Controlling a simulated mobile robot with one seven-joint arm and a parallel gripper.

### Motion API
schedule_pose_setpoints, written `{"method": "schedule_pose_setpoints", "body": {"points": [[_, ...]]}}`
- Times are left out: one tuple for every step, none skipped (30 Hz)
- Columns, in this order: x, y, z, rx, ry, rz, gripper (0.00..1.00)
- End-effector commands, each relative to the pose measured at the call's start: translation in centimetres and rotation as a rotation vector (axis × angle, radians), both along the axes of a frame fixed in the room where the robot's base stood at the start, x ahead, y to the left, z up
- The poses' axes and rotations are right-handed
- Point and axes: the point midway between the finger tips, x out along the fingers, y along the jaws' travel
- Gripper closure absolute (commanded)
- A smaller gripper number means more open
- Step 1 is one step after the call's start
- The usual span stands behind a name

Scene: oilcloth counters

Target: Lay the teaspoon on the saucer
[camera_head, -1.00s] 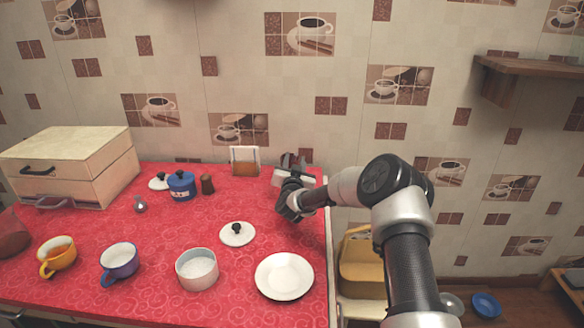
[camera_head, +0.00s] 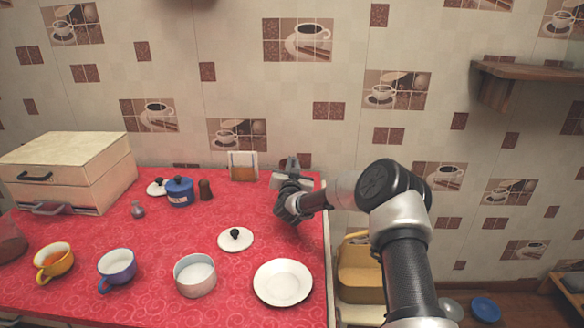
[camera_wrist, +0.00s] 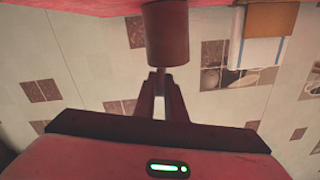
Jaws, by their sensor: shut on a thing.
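The saucer appears to be the white round dish (camera_head: 283,282) at the front right of the red counter, empty. My gripper (camera_head: 292,165) is at the back right of the counter, well behind the saucer.
A white lid (camera_head: 235,240) and an open pot (camera_head: 195,274) are left of the saucer. Blue (camera_head: 117,266) and yellow (camera_head: 54,261) cups are farther left. A napkin holder (camera_head: 243,166) stands left of my gripper. The counter's right edge is close to the saucer.

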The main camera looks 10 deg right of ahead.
Motion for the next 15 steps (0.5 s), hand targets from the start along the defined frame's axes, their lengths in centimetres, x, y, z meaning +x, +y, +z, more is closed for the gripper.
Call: {"method": "schedule_pose_setpoints", "body": {"points": [[0.0,0.0,0.7,-0.001,-0.002,0.0,1.0],[0.0,0.0,1.0,-0.002,-0.003,0.001,1.0],[0.0,0.1,1.5,-0.002,-0.003,0.001,1.0],[0.0,0.1,1.9,-0.002,-0.003,0.001,1.0],[0.0,0.1,2.4,-0.001,-0.003,0.001,1.0],[0.0,0.1,3.1,-0.001,-0.003,0.001,1.0],[0.0,0.1,3.6,0.0,-0.003,0.002,1.0],[0.0,0.1,4.2,-0.002,-0.003,0.002,1.0],[0.0,0.1,5.0,-0.002,-0.004,0.001,1.0],[0.0,0.1,5.6,-0.002,-0.004,0.001,1.0],[0.0,0.1,6.3,-0.002,-0.005,0.001,1.0],[0.0,0.1,7.1,-0.002,-0.004,0.001,1.0],[0.0,0.1,7.8,-0.002,-0.003,0.001,1.0],[0.0,0.1,8.5,-0.002,-0.004,0.002,1.0],[0.0,0.1,9.3,-0.002,-0.004,0.001,1.0]]}}
